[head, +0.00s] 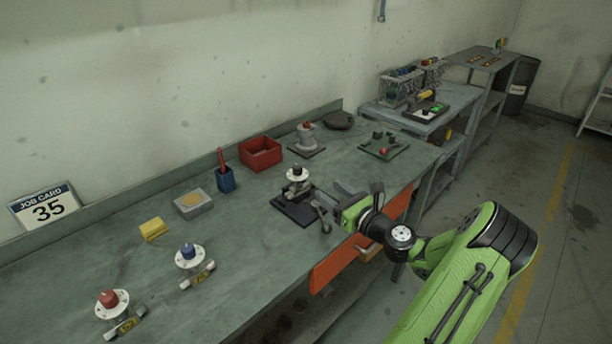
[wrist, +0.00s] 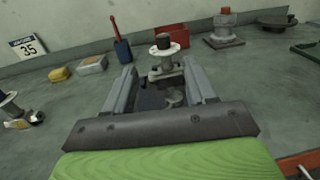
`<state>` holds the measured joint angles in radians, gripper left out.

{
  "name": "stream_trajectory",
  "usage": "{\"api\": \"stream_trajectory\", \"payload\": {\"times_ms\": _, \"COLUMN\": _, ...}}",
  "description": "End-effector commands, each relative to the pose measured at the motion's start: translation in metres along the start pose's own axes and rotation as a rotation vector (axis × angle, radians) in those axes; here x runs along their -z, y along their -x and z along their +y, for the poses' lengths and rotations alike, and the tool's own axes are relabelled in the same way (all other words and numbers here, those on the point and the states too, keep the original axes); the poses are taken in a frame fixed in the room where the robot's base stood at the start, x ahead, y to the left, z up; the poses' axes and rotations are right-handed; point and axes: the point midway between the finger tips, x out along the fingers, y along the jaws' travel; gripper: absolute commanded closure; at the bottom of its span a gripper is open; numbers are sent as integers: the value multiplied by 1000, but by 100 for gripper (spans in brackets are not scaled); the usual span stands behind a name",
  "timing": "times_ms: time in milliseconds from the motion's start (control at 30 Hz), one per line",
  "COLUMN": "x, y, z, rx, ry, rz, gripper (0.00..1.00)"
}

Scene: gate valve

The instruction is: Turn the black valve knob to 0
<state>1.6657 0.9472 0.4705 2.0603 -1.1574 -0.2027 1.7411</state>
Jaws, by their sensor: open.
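The black valve knob (head: 295,171) sits on top of a white dial disc (head: 296,177) on a grey valve body, which stands on a dark base plate (head: 292,212). In the wrist view the black knob (wrist: 163,41) is upright above its white disc, ahead of the jaws. The dial markings are too small to read. My gripper (head: 327,200) is open and empty, to the right of the valve and apart from the knob. In the wrist view its two fingers (wrist: 160,83) point toward the valve, with the knob beyond their tips.
A blue-knob valve (head: 188,250) and a red-knob valve (head: 108,299) stand at the left. A red bin (head: 261,153), a blue cup (head: 226,180) and another red-topped valve (head: 306,132) stand behind. A green tray (head: 384,147) lies at the right. The bench between blue and black valves is clear.

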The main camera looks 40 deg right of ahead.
Motion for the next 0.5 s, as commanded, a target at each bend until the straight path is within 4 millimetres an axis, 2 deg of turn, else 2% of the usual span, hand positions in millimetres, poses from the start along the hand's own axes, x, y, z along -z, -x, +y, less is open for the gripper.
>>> {"api": "stream_trajectory", "payload": {"times_ms": 67, "x": 2, "y": 2, "z": 2, "rx": -6, "ry": -10, "rz": 7, "gripper": 44}}
{"api": "stream_trajectory", "payload": {"times_ms": 167, "x": 2, "y": -11, "z": 3, "rx": -11, "ry": -9, "rz": 7, "gripper": 44}}
{"api": "stream_trajectory", "payload": {"times_ms": 500, "x": 3, "y": -96, "z": 3, "rx": -10, "ry": -5, "rz": 4, "gripper": 44}}
